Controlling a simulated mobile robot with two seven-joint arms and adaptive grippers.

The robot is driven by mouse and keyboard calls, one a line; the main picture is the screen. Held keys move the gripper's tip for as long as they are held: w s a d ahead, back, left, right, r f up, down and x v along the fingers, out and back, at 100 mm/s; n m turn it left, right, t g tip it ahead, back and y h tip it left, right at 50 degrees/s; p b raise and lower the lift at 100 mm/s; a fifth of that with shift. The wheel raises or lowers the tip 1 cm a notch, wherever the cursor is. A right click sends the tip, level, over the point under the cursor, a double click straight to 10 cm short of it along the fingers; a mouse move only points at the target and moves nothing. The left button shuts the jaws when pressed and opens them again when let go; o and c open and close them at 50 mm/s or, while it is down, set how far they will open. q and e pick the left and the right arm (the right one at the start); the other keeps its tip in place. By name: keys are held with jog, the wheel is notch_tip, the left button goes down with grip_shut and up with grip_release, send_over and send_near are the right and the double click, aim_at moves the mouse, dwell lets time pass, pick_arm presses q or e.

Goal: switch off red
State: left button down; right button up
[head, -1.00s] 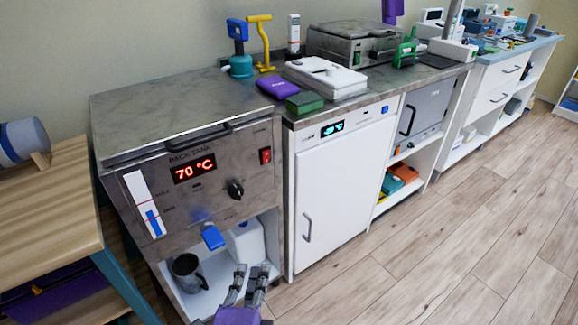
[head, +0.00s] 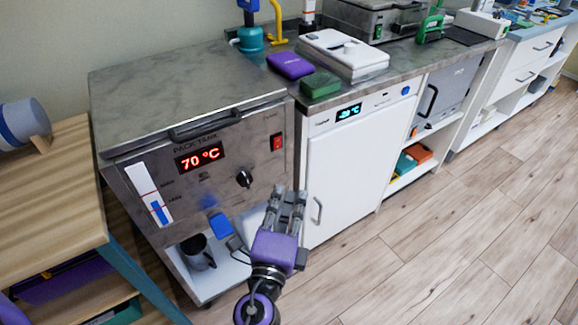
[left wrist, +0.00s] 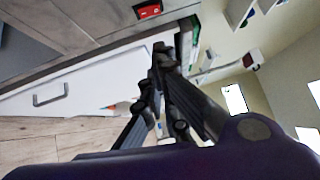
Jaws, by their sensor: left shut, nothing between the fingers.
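The red rocker switch (head: 277,142) sits on the right of the steel pack tank's (head: 220,158) front panel. It also shows in the left wrist view (left wrist: 149,11), near the top edge. The tank's red display (head: 200,158) reads 70 °C, and a black knob (head: 244,179) sits below and left of the switch. My left gripper (head: 290,190), with a purple body, is in front of the panel's lower right, below the switch and apart from it. Its grey fingers point up and are shut and empty. In the left wrist view the fingers (left wrist: 160,50) show close up. My right gripper is not seen.
A white cabinet (head: 345,175) with a lit display stands right of the tank. A wooden table (head: 45,190) is at the left. A blue lever (head: 220,225) juts out below the panel, above a dark jug (head: 198,252). The floor at the right is clear.

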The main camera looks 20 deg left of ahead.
aim_at(277, 143)
pick_arm(q)
jog(key=w+a+r+p, duration=0.1)
jog(key=w+a+p, duration=0.2)
jog(key=w, duration=0.9)
jog(key=shift+a+r, duration=0.2)
jog(key=shift+a, duration=0.45)
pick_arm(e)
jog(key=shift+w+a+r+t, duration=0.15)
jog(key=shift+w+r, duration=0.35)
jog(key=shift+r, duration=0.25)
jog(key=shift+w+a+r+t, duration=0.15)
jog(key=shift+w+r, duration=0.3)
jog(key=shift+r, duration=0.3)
pick_arm(q)
jog(key=shift+w+a+r+p, duration=0.2)
jog(key=shift+a+p, duration=0.05)
jog(key=shift+p, duration=0.05)
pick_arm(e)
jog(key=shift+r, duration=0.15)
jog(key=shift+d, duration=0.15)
